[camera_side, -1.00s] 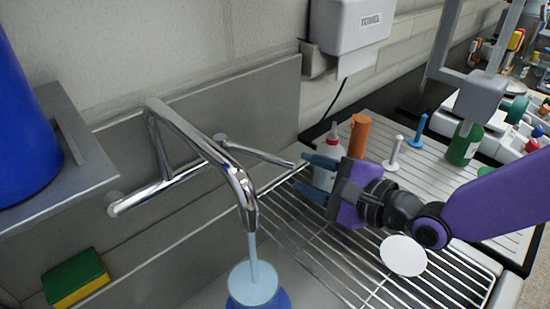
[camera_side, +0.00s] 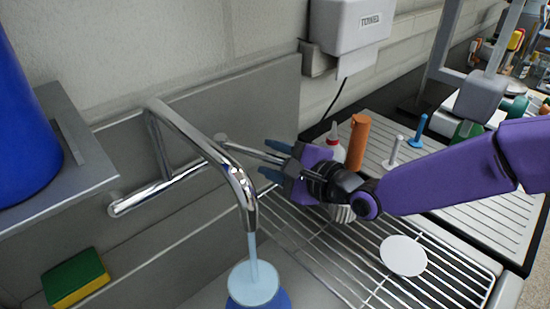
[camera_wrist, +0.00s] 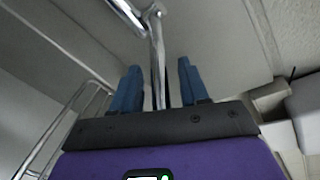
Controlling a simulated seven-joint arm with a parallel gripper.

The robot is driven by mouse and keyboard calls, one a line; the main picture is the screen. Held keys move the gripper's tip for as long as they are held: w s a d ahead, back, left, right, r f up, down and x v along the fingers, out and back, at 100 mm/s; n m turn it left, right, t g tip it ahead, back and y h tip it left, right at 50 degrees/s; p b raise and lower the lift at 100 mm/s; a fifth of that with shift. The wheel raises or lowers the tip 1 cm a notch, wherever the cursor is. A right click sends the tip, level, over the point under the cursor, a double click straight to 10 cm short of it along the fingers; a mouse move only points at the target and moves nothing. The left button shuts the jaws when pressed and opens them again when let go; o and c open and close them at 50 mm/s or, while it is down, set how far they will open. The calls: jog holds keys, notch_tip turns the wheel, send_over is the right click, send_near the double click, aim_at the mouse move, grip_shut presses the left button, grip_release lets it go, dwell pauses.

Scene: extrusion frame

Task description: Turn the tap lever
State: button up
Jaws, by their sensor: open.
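The chrome tap (camera_side: 195,140) is mounted on the wall behind the sink. A stream of water runs from its spout into a blue container (camera_side: 256,288). The tap's thin lever (camera_side: 250,152) points to the right from the tap body. My gripper (camera_side: 272,160) is at the lever's free end, with its blue fingers apart. In the wrist view, the lever (camera_wrist: 157,60) runs down between the two open fingers of my gripper (camera_wrist: 158,85).
A wire rack (camera_side: 440,262) with a white disc (camera_side: 403,255) lies below my arm. A red-capped bottle, an orange cylinder (camera_side: 358,140) and small pegs stand beyond my gripper. A towel dispenser (camera_side: 350,25) hangs above. A sponge (camera_side: 75,278) lies at left.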

grip_shut()
jog(key=shift+s, duration=0.1)
jog(key=shift+s+a+r+m+t+h, duration=0.1)
jog(key=shift+s+a+m+t+h, duration=0.55)
jog(key=shift+s+m+t+h, duration=0.4)
jog(key=shift+s+a+m+t+h, duration=0.7)
jog(key=shift+m+h, duration=0.45)
jog(key=shift+h, duration=0.2)
jog(key=shift+c, duration=0.2)
grip_release()
jog(key=shift+o, duration=0.2)
jog(key=shift+w+d, duration=0.15)
jog(key=shift+d, duration=0.05)
